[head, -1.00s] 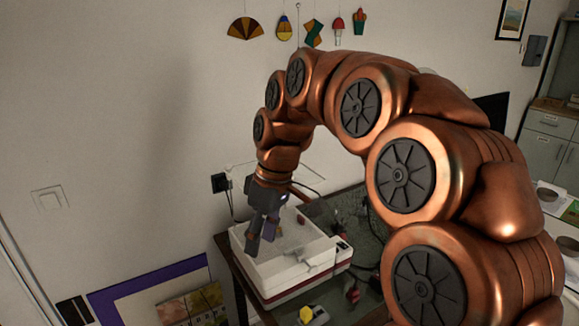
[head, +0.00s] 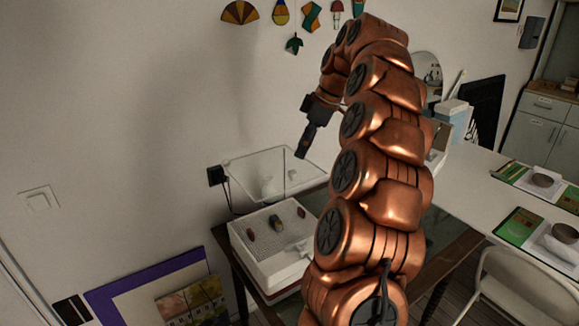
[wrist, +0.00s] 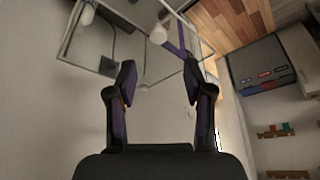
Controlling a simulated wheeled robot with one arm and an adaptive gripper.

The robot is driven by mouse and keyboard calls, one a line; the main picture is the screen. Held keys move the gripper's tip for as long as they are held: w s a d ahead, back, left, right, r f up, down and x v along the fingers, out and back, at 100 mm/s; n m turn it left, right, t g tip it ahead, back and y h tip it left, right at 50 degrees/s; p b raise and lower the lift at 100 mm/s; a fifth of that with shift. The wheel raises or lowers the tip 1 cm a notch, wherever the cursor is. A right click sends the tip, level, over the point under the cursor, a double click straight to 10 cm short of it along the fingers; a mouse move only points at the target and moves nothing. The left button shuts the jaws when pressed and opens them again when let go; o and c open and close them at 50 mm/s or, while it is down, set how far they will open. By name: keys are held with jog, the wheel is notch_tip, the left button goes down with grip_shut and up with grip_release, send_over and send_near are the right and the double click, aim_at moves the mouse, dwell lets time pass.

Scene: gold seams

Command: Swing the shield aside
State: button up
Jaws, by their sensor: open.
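The shield (head: 262,163) appears to be a clear, thin-edged panel above the back of a white box-shaped machine (head: 243,254). Its pale edges and a white knob (wrist: 158,34) also show in the wrist view, beyond my fingers. My gripper (head: 302,153) is open and empty, raised near the shield's upper edge. Its two dark fingers stand apart in the wrist view (wrist: 160,78). I cannot tell whether a finger touches the shield. My arm hides the machine's right side.
Small coloured pieces (head: 276,223) lie on the machine's white top. A black wall socket (head: 215,175) with a cable is close to the left. Stained-glass ornaments (head: 240,13) hang on the wall above. A pale table (head: 462,190) stands at the right.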

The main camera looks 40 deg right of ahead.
aim_at(293, 172)
jog(key=shift+d+f+p, duration=0.15)
jog(key=shift+f+p, duration=0.15)
jog(key=shift+f, duration=0.35)
jog(key=shift+p+x, duration=1.05)
jog(key=shift+x, duration=2.05)
jog(key=shift+c, duration=0.5)
grip_shut()
